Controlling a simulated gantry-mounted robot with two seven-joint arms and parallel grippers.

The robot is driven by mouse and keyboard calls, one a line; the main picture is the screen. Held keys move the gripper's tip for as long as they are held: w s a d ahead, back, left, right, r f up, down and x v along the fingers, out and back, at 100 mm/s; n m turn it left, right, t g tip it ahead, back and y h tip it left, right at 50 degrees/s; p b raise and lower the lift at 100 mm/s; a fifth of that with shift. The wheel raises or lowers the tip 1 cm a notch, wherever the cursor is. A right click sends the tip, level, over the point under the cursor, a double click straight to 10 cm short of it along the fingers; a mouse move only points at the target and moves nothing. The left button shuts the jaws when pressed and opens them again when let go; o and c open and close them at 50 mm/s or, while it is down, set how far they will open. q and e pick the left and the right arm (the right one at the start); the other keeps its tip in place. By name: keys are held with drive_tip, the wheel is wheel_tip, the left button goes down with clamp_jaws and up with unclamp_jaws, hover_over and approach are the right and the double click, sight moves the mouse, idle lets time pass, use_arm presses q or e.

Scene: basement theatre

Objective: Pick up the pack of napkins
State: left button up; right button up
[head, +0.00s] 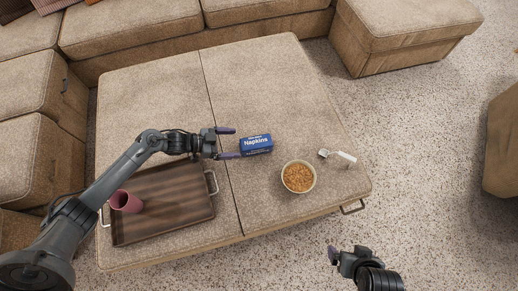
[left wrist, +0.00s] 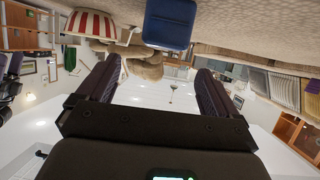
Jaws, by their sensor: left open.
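The pack of napkins (head: 256,144) is a blue box labelled "Napkins", lying on the beige ottoman (head: 290,75) near its middle. My left gripper (head: 231,143) is open and empty just left of the pack, its fingers pointing toward it. In the left wrist view the blue pack (left wrist: 168,22) shows at the top, beyond the open fingers (left wrist: 158,80) and not between them. My right gripper (head: 347,256) is at the bottom right, over the floor beyond the ottoman's front edge. Its fingers are too unclear to tell open from shut.
A bowl of snacks (head: 298,176) stands right of and in front of the pack. A small white-handled item (head: 338,156) lies right of it. A wooden tray (head: 165,220) with a pink cup (head: 126,201) is under and beside my left arm. The back of the ottoman is clear.

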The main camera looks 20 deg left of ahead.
sight(255, 142)
use_arm(q)
drive_tip(key=shift+x, duration=0.95)
drive_tip(key=shift+w+d, duration=0.4)
drive_tip(key=shift+w+d+f+b, duration=0.35)
drive_tip(key=shift+d+f+b, duration=0.05)
drive_tip(key=shift+d+b, duration=0.1)
drive_tip(key=b+x, duration=0.1)
drive_tip(key=x, duration=0.2)
drive_tip(key=shift+w+d, duration=0.15)
drive_tip(key=shift+d, duration=0.15)
drive_tip(key=shift+a, duration=0.1)
drive_tip(key=shift+c, duration=0.6)
drive_tip(key=c, duration=1)
